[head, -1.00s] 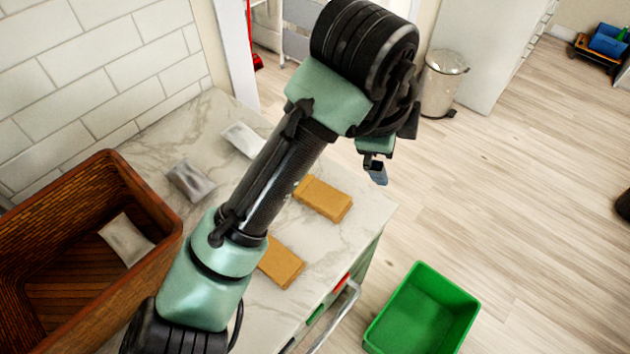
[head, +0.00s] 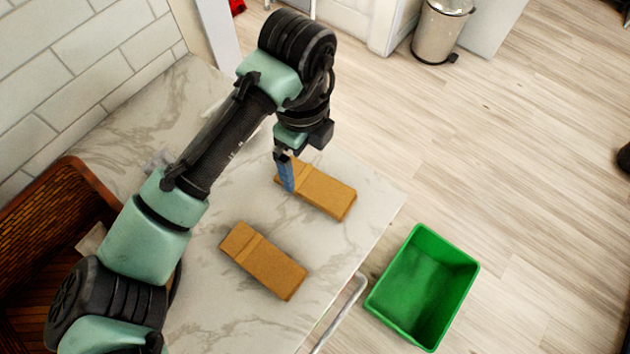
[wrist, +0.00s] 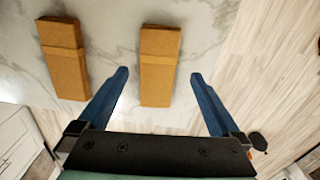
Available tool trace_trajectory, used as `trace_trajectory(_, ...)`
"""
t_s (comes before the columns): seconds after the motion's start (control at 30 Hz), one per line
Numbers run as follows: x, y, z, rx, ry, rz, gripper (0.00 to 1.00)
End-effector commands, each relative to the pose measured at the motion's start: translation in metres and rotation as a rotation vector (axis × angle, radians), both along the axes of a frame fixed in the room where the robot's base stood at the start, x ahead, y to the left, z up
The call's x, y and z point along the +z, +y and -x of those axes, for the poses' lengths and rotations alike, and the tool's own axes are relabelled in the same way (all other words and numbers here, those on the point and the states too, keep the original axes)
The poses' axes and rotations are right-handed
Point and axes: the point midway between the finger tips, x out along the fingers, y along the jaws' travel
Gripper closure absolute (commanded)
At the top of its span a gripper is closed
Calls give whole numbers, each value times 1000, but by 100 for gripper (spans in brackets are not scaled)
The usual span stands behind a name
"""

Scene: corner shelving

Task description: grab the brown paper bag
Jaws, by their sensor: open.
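Two brown paper bags lie flat on the marble counter (head: 215,300). The farther brown bag (head: 325,192) is near the counter's right edge, and the nearer brown bag (head: 264,262) lies to its lower left. In the wrist view one bag (wrist: 159,85) lies ahead, between the lines of my two blue fingers, and the other bag (wrist: 64,60) lies left of them. My gripper (head: 286,178) is open and empty, at the left end of the farther bag in the head view. Its fingers hide part of that bag. I cannot tell whether they touch it.
An open green bin (head: 424,290) stands on the floor right of the counter. A brown wicker basket (head: 75,185) is at the left, partly behind my arm. A metal trash can (head: 439,30) stands at the back. The tiled wall (head: 80,60) bounds the counter's left side.

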Motion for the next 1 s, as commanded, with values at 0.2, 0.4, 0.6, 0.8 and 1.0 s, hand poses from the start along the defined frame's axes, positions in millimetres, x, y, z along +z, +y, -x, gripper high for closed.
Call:
trace_trajectory(0.2, -25, 1, 4, 2, 4, 0, 0)
trace_trajectory(0.4, -50, 1, 4, 1, 2, 0, 0)
trace_trajectory(0.6, -53, 1, 3, 0, 0, 0, 0)
trace_trajectory(0.8, -53, 1, 3, 0, 0, 0, 23)
trace_trajectory(1.0, -52, 1, 3, 0, 0, 0, 59)
